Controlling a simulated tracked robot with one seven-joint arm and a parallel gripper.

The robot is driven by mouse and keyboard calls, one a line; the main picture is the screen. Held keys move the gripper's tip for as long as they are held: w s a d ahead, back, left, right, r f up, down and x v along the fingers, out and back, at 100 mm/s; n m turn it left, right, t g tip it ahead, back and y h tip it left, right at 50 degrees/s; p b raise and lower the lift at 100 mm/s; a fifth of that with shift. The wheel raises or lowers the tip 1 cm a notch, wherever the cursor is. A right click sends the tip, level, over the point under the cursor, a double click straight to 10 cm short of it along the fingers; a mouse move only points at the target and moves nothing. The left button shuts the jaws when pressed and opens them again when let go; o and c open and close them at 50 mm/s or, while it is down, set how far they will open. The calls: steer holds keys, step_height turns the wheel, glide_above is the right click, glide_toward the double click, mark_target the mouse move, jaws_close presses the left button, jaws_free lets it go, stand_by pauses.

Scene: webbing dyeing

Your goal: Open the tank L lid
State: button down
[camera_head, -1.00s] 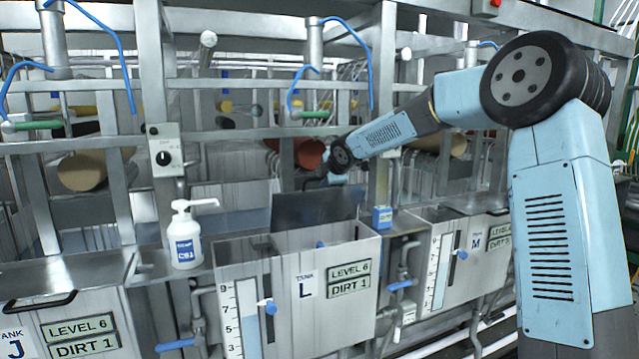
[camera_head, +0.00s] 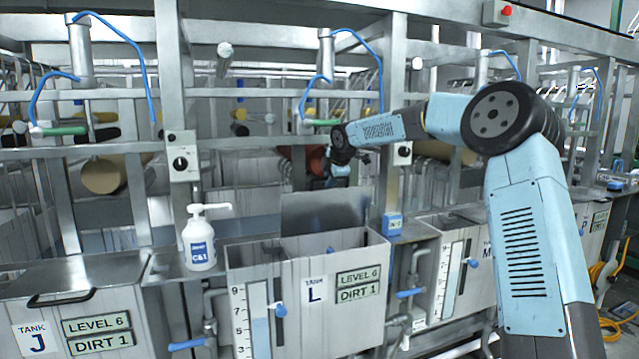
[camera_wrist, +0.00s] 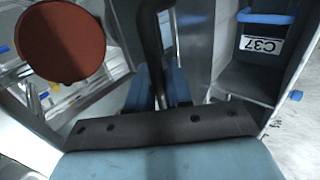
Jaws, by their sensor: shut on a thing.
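Tank L (camera_head: 310,330) is the white-grey tank at centre in the head view, with an "L" label and "LEVEL 6 / DIRT 1" plates. Its lid (camera_head: 312,212) is a dark metal panel standing up steeply at the back of the tank, and the tank's top is open. My gripper (camera_head: 334,178) is at the lid's upper edge, small and partly hidden there. In the wrist view the blue fingers of my gripper (camera_wrist: 159,92) are shut around a dark bar, the lid handle (camera_wrist: 153,40). The handle cannot be made out in the head view.
A white pump bottle (camera_head: 199,245) stands left of tank L, and a small blue box (camera_head: 393,224) stands right. A red-brown roll (camera_head: 303,158) is behind the lid and appears close in the wrist view (camera_wrist: 62,42). Frame posts and blue hoses surround the arm.

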steer(key=shift+w+f, duration=0.15)
steer(key=shift+w, duration=0.05)
stand_by(0.4)
steer(key=c, duration=1.2)
jaws_free()
steer(key=shift+r, duration=0.2)
steer(key=v, duration=1.3)
steer(key=shift+s+r, duration=0.15)
steer(key=shift+r, duration=0.2)
steer(key=shift+a, duration=0.1)
